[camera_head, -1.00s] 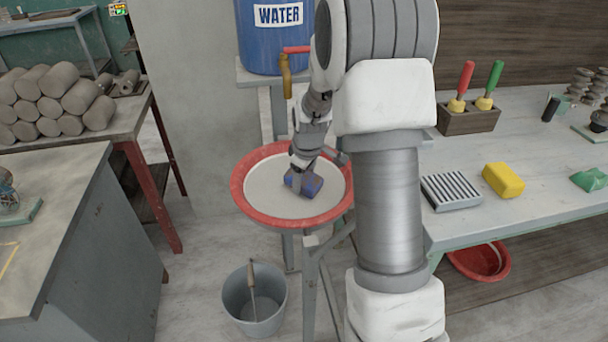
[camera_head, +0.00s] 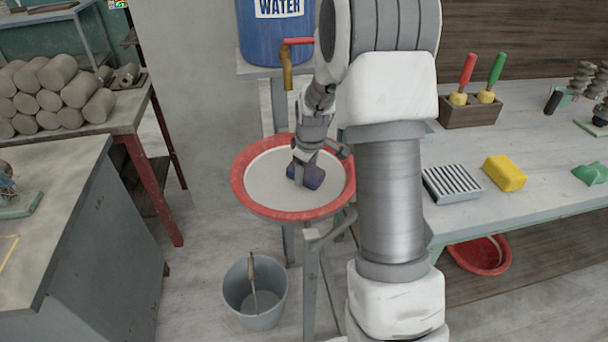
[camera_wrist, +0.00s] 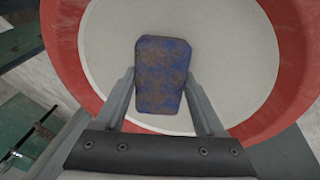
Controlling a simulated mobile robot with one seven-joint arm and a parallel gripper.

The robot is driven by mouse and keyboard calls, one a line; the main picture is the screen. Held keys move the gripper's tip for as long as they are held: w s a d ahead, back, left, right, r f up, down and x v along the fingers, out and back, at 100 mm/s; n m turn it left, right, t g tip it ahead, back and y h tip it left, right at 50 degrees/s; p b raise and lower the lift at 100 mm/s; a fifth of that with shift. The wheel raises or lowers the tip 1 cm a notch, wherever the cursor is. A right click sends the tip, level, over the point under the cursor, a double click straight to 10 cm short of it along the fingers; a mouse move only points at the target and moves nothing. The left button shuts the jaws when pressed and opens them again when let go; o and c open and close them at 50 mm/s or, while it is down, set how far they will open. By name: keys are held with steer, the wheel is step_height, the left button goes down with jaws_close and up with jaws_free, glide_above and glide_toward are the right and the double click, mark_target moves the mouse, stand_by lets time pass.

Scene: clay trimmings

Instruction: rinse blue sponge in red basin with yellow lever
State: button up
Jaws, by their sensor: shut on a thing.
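The blue sponge (camera_head: 311,177), stained brown in the wrist view (camera_wrist: 163,75), is held between the two fingers of my gripper (camera_head: 303,172). My gripper is shut on it, and the fingers also show in the wrist view (camera_wrist: 165,95). The sponge is over the pale inside of the red basin (camera_head: 243,193); I cannot tell whether it touches the bottom. The basin's red rim also shows in the wrist view (camera_wrist: 290,50). A blue barrel marked WATER (camera_head: 268,30) stands behind, with a brass tap (camera_head: 287,70) and a red lever (camera_head: 299,41). I see no yellow lever.
A grey bucket (camera_head: 255,300) stands on the floor below. The bench (camera_head: 455,215) at right holds a ribbed grey block (camera_head: 452,184), a yellow sponge (camera_head: 505,173) and a green cloth-like piece (camera_head: 590,174). Another red basin (camera_head: 480,255) sits under it.

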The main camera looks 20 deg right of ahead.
mark_target(307, 169)
steer(key=shift+a, duration=0.1)
stand_by(0.4)
steer(key=shift+s+a, duration=0.2)
steer(key=shift+a, duration=0.05)
steer(key=shift+w+d, duration=0.1)
steer(key=shift+d, duration=0.1)
steer(key=shift+w+d, duration=0.15)
steer(key=shift+d, duration=0.05)
stand_by(0.5)
steer(key=shift+r+p, duration=3.2)
steer(key=shift+r, duration=1.4)
steer(key=shift+a, duration=0.1)
